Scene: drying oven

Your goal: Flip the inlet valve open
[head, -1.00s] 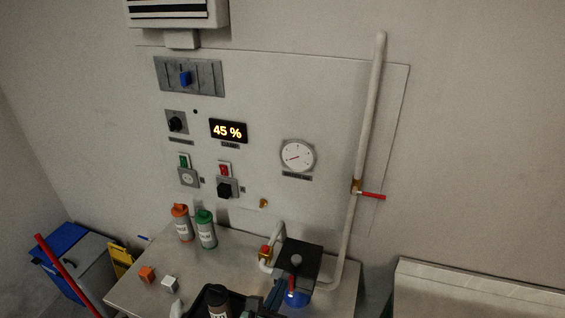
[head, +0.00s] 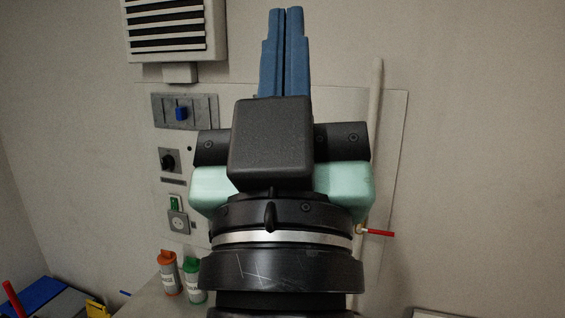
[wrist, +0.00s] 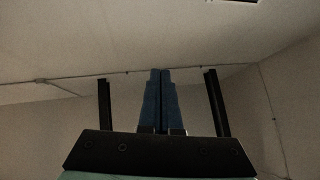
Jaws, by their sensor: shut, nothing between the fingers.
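A valve with a red lever (head: 378,233) shows at the right in the head view, on the white vertical pipe (head: 375,100). The lever points sideways to the right, across the pipe. I cannot read a label that names it as the inlet valve. My gripper (head: 286,12) stands upright in front of the panel, up and to the left of the lever and apart from it. Its blue fingers are together and empty. In the wrist view the fingers (wrist: 161,75) point at the bare upper wall and ceiling. My arm hides the gauge, the display and the lower pipework.
The wall panel (head: 398,130) carries a blue switch (head: 181,113) and a black knob (head: 168,160). An orange-capped bottle (head: 168,275) and a green-capped bottle (head: 193,282) stand on the table at lower left. The wall right of the pipe is clear.

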